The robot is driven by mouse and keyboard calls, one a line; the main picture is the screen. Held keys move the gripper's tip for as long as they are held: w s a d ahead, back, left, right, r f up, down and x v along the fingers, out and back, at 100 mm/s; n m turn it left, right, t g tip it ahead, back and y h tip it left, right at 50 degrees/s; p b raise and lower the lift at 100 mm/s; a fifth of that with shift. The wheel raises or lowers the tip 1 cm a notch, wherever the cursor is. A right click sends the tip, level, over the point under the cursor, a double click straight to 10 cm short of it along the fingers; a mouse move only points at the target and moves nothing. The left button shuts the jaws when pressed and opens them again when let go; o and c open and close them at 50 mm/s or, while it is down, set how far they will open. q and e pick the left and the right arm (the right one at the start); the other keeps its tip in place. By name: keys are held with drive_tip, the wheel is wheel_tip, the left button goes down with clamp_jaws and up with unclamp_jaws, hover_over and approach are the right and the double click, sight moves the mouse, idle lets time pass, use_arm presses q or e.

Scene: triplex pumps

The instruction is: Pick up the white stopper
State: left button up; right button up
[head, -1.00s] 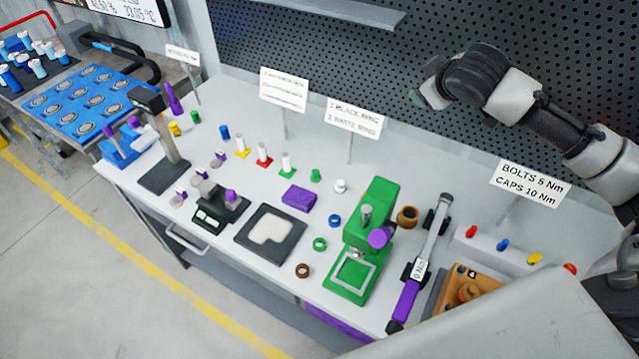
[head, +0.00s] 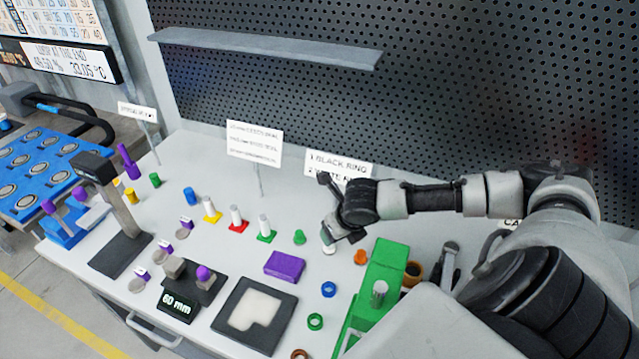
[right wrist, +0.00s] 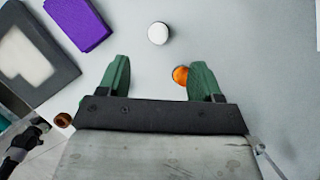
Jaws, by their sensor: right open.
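The white stopper (head: 328,249) stands on the grey bench, partly covered by my right gripper (head: 338,228) in the head view. The right wrist view shows the stopper (right wrist: 158,33) as a round white top, ahead of the fingertips and centred between them sideways. My right gripper (right wrist: 160,72) is open with its green fingers spread, and nothing is held. My left gripper is not in view.
An orange stopper (head: 360,257) stands close to the right finger, which overlaps it in the wrist view (right wrist: 180,75). A green stopper (head: 299,237) and a purple block (head: 284,266) lie to the left. A green press (head: 385,262) stands to the right.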

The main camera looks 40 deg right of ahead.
drive_tip(key=x, duration=0.4)
drive_tip(key=shift+f, duration=0.25)
drive_tip(key=p+x, duration=0.1)
drive_tip(key=x, duration=0.3)
drive_tip(key=shift+w+a+f+p, duration=0.1)
drive_tip(key=shift+w+f+p, duration=0.1)
drive_tip(key=shift+f+p, duration=0.2)
drive_tip(key=shift+w+f, duration=0.15)
drive_tip(key=shift+f, duration=0.1)
drive_tip(key=shift+c, duration=0.3)
drive_tip(key=c, duration=0.9)
wheel_tip(320, 180, up, 10)
drive_tip(key=shift+r+b, duration=0.1)
drive_tip(key=shift+b, duration=0.7)
